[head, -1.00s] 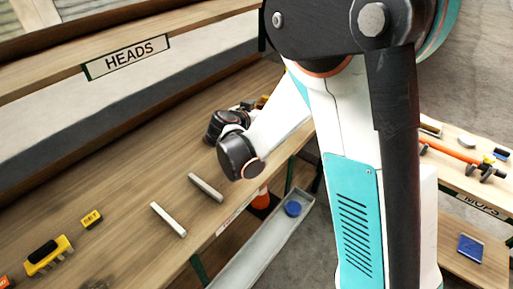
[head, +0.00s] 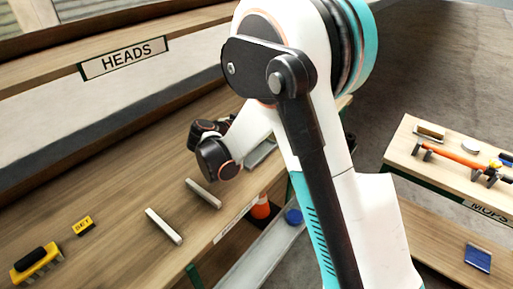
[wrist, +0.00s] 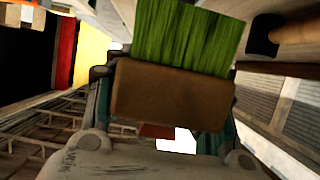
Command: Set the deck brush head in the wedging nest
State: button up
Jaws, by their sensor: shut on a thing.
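The deck brush head shows in the wrist view as a brown block (wrist: 172,95) with green bristles (wrist: 190,38). My gripper (wrist: 168,108) is shut on the block, its fingers at the block's two sides. In the head view my gripper is over the far part of the bench; my own wrist hides its fingers and the brush head. Two pale parallel bars, (head: 203,193) and (head: 164,226), lie apart on the bench, nearer the camera than the wrist. I cannot tell for sure whether they form the wedging nest.
A yellow piece with a black top (head: 36,263) and a small yellow tag (head: 83,226) are at the bench's left. The HEADS sign (head: 124,58) hangs above. A second bench (head: 405,150) at right carries an orange-handled tool.

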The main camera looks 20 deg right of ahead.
notch_tip(320, 180, down, 8)
jog(key=shift+r+b, duration=0.2)
jog(key=shift+b, duration=0.9)
jog(key=shift+r, duration=0.1)
jog(key=o, duration=1.5)
jog(key=shift+o, duration=0.2)
jog(key=p+v, duration=0.3)
jog(key=v, duration=0.9)
